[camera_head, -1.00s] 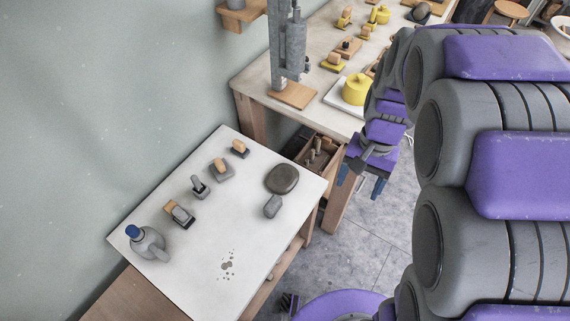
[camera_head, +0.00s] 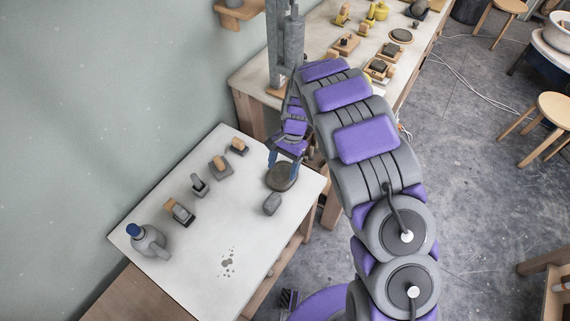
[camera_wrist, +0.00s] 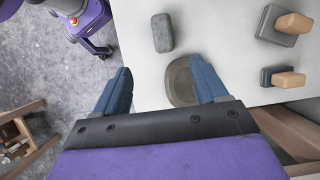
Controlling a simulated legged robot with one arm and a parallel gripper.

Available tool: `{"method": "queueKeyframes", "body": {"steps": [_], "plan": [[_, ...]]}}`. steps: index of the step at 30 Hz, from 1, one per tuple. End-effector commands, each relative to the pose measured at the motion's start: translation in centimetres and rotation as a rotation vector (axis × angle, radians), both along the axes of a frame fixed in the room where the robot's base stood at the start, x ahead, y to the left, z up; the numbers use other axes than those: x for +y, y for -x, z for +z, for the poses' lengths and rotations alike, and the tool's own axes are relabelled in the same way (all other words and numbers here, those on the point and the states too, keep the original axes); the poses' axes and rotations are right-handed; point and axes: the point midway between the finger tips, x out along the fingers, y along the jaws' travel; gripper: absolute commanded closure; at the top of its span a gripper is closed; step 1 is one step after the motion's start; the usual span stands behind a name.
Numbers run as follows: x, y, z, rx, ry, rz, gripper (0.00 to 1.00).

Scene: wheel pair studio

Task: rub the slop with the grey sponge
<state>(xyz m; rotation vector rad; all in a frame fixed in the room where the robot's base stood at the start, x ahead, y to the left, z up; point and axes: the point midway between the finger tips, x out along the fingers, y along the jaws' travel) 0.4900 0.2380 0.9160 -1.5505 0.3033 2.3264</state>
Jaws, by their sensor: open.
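The grey sponge (camera_head: 272,203) is a small rounded grey block lying on the white table. It also shows in the wrist view (camera_wrist: 162,33), ahead of the fingers. The slop (camera_head: 228,262) is a patch of grey spots nearer the table's front edge; the wrist view does not show it. My gripper (camera_head: 283,166) is open and empty, over the table's far right part by a dark round dish-like thing (camera_head: 281,178). In the wrist view my right finger partly covers that round thing (camera_wrist: 180,82), and the sponge is apart from both fingers.
Several wooden-handled tools, including one block (camera_head: 219,166), stand along the table's left side. A grey jug with a blue top (camera_head: 148,241) stands at the near left corner. The middle of the white table (camera_head: 225,215) is clear. A longer bench (camera_head: 250,77) stands behind.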

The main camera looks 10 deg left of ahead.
Motion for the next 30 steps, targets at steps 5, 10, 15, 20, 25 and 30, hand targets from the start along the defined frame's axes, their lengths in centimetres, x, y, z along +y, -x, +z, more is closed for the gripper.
{"method": "queueKeyframes", "body": {"steps": [5,10,15,20,25,30], "plan": [[0.3,0.6,-1.7,0.001,0.0,0.002,0.28],[0.2,1.7,-4.3,0.005,-0.004,0.001,0.28],[0.5,2.8,-7.0,0.004,-0.008,0.001,0.28],[1.4,3.8,-9.9,0.003,-0.002,0.002,0.28],[2.0,4.9,-12.6,0.004,0.001,0.002,0.28],[2.2,5.7,-14.7,0.002,-0.001,0.002,0.28]]}}
